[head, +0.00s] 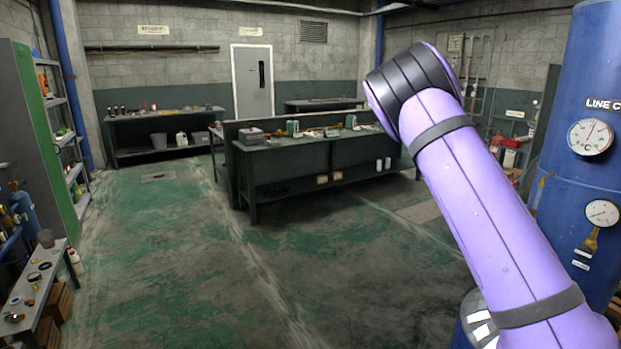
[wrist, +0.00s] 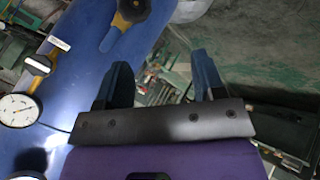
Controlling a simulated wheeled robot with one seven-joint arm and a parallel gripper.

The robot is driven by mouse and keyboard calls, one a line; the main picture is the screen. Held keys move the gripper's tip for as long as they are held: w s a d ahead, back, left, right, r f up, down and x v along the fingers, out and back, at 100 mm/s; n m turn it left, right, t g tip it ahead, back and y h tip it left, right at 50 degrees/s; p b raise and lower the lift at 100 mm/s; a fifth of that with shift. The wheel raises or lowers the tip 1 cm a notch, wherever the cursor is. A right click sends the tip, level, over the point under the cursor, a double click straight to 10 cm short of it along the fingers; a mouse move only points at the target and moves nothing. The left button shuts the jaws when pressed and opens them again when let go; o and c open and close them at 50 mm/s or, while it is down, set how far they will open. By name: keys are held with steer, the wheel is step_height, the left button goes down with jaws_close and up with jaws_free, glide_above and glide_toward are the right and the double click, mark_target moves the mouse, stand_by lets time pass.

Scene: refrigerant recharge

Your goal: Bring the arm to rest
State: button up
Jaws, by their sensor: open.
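My purple arm (head: 475,190) with dark bands reaches up across the right of the head view and bends at a black joint near the top. My gripper is hidden in the head view. In the wrist view my gripper (wrist: 160,78) shows two dark blue fingers set apart, with nothing between them. The fingers point past the side of a blue tank (wrist: 75,75). I cannot tell how far they are from it.
A dark workbench (head: 320,160) stands mid-room. Shelving (head: 65,130) and a low bench (head: 38,290) line the left. The green-grey floor between is clear.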

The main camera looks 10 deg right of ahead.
steer(key=s+a+r+t+y, duration=0.1)
steer(key=s+a+r+y, duration=0.25)
steer(key=a+r, duration=0.5)
steer(key=s+a+r+t+y, duration=0.1)
steer(key=s+a+r+y, duration=0.3)
steer(key=a+r, duration=0.45)
steer(key=s+a+r+n, duration=0.1)
steer(key=s+a+r, duration=0.3)
steer(key=s+r, duration=0.2)
steer(key=s+a+r+n+t, duration=0.1)
steer(key=s+a+r, duration=0.4)
steer(key=s, duration=0.6)
step_height(320, 180, up, 2)
steer(key=shift+r+n, duration=0.1)
steer(key=shift+n, duration=0.5)
steer(key=shift+s, duration=0.5)
steer(key=shift+c, duration=0.2)
